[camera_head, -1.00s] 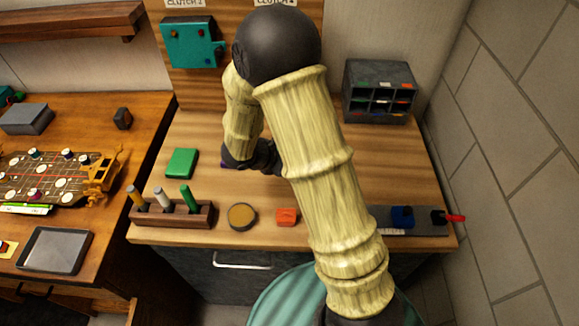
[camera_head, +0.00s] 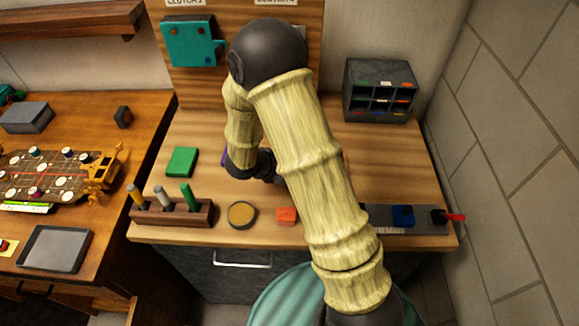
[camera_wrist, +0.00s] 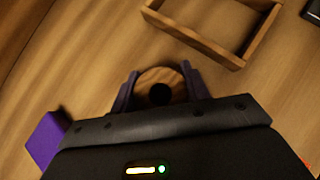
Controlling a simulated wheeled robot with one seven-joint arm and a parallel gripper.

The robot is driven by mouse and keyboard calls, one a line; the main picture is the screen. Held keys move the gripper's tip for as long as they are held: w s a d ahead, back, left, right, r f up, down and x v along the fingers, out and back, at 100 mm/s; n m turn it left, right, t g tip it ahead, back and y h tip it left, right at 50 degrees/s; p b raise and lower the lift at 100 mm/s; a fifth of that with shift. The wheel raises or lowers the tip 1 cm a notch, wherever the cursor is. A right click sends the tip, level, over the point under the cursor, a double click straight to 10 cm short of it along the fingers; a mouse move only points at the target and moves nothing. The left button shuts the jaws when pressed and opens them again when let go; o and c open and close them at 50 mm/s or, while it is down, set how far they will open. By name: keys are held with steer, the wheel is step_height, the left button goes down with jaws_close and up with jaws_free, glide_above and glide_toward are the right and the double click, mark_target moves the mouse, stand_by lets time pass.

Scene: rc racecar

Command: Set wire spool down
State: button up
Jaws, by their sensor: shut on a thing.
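The wire spool (camera_wrist: 176,79) shows end-on in the wrist view as a round wooden disc with a dark hole in its middle. My gripper (camera_wrist: 158,85) is shut on it, with one dark purple finger at each side. The bench top lies behind the spool; I cannot tell whether the spool touches it. In the head view my own arm hides the spool and the fingers.
A purple block (camera_wrist: 45,140) lies left of my gripper. An open wooden frame or tray (camera_wrist: 205,45) lies beyond the spool. On the bench are a green block (camera_head: 182,161), a wooden holder (camera_head: 172,212), a round tin (camera_head: 241,214) and an orange block (camera_head: 286,215).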

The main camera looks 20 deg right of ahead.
steer(key=o, duration=1.1)
steer(key=shift+f, duration=0.1)
steer(key=shift+r, duration=0.2)
steer(key=v, duration=1.2)
steer(key=shift+f, duration=0.1)
